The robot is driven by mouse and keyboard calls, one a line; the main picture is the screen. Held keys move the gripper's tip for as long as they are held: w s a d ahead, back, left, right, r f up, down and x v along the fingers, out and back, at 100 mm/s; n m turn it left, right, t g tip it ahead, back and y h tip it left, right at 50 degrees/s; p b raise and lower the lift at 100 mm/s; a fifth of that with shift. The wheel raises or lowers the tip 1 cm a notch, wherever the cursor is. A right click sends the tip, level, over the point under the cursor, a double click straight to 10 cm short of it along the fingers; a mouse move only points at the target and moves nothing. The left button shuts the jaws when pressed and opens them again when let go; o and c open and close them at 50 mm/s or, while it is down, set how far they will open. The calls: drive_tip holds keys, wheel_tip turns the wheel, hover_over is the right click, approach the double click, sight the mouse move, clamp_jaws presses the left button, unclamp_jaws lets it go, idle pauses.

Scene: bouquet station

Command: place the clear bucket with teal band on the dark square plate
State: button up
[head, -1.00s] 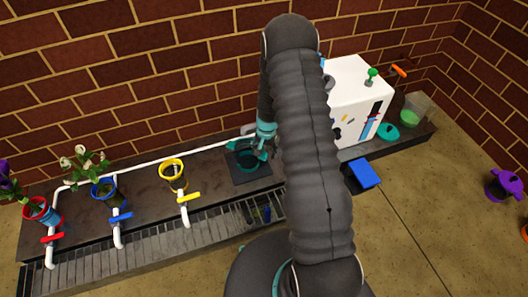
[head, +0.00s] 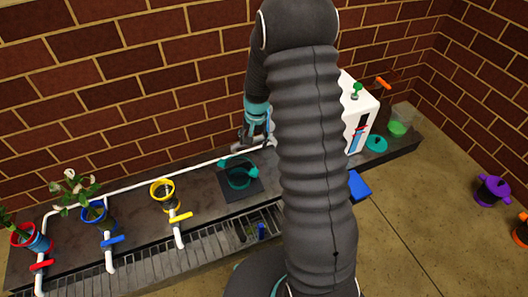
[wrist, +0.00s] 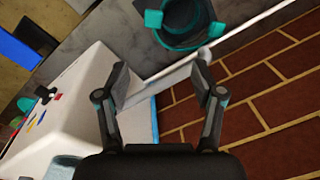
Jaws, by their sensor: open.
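The clear bucket with teal band (head: 239,176) stands upright on the dark square plate (head: 247,196) on the counter. In the wrist view the bucket (wrist: 176,38) shows at the top, beyond the fingertips, with its teal rim and side tab. The dark plate (wrist: 212,12) shows around it. My gripper (head: 253,139) is behind and above the bucket, apart from it. In the wrist view my gripper (wrist: 160,80) has its two fingers spread with nothing between them.
A white machine (head: 358,115) stands right of my arm, with a teal lid-like piece (head: 376,144) beside it. A white pipe (head: 130,185) runs along the counter. Yellow (head: 162,190), blue (head: 94,211) and red (head: 24,235) banded buckets stand left. A purple bucket (head: 492,190) is on the floor.

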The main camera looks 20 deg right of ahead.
drive_tip(key=s+a+r+n+t, duration=0.1)
drive_tip(key=s+a+r, duration=0.1)
drive_tip(key=s+r, duration=0.35)
drive_tip(key=s+a+r+n+t, duration=0.1)
drive_tip(key=s+r, duration=0.1)
drive_tip(key=r, duration=0.6)
drive_tip(key=s+a+r+n, duration=0.1)
drive_tip(key=s+a+r, duration=0.1)
drive_tip(key=s+r, duration=0.35)
drive_tip(key=s+a+r+n+t, duration=0.1)
drive_tip(key=s+r, duration=0.3)
drive_tip(key=s, duration=0.3)
drive_tip(key=s+a+r+n+t, duration=0.1)
drive_tip(key=s+r, duration=0.3)
drive_tip(key=s, duration=0.4)
drive_tip(key=shift+s+a+r+n+t+h, duration=0.2)
drive_tip(key=shift+r+n+t+h, duration=0.1)
drive_tip(key=shift+n, duration=0.3)
